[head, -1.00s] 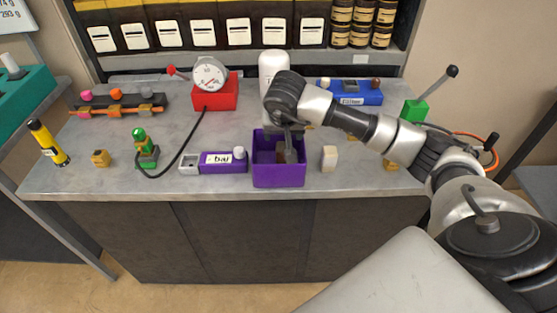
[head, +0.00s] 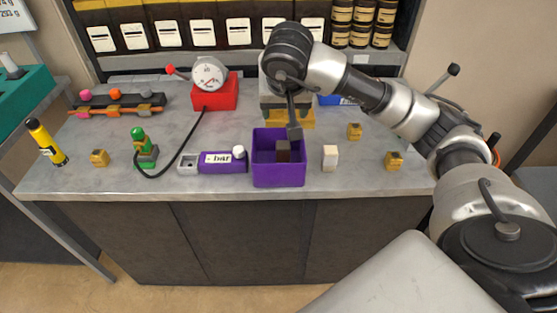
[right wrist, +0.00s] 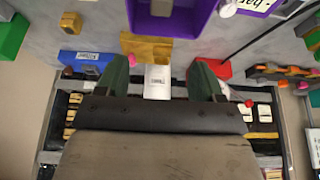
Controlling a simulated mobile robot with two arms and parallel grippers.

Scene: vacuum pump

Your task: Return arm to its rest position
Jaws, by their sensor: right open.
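My right gripper (head: 294,130) hangs just above the back rim of the purple open box (head: 278,178). In the right wrist view, its two dark green fingers (right wrist: 161,80) are spread apart with nothing held between them. A dark brown block (head: 283,150) stands inside the purple box, apart from the fingers. The purple box also shows at the top of the right wrist view (right wrist: 142,22). My right arm reaches in from the right, over the bench. My left gripper is not in view.
On the grey bench, a cream block (head: 330,157) stands right of the box and a purple labelled unit (head: 222,163) left of it. A red-based gauge (head: 215,95) and a yellow base (head: 302,119) stand behind. Small brass blocks (head: 395,160) lie to the right.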

